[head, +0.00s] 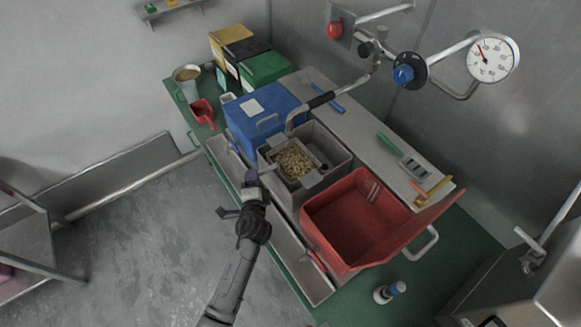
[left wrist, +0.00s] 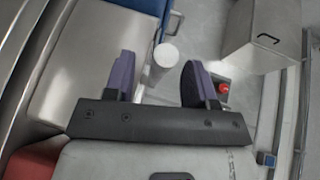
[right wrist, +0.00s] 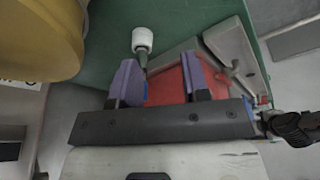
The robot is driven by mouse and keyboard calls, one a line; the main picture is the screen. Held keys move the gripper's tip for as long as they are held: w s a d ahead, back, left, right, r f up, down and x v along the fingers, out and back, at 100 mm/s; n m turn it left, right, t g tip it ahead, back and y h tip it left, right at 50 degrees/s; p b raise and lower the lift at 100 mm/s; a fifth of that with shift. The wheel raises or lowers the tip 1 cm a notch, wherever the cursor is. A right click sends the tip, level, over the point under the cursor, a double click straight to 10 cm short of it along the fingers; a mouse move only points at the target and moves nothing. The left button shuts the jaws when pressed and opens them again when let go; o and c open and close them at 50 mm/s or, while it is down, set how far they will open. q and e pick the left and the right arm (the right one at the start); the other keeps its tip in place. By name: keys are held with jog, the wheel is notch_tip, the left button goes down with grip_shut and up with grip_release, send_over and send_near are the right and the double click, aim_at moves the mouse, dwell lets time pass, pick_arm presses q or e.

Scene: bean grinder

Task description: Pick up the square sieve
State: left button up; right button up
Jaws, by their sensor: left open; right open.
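The square sieve appears to be the square grey frame (head: 311,180) around pale beans (head: 294,162), inside the grey bin (head: 337,150) in the head view. My left gripper (head: 251,188) is left of and below it in the picture, apart from it. In the left wrist view the left gripper (left wrist: 160,82) shows two purple fingers spread, with nothing held. My right gripper (right wrist: 158,82) is open and empty in the right wrist view. It does not show in the head view. I cannot make out the sieve in either wrist view.
A blue bin (head: 262,118) stands beyond the grey bin and a red bin (head: 352,222) on the nearer side.

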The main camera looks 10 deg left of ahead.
pick_arm(q)
jog(key=shift+x, duration=1.9)
grip_shut()
jog(key=shift+r, duration=0.1)
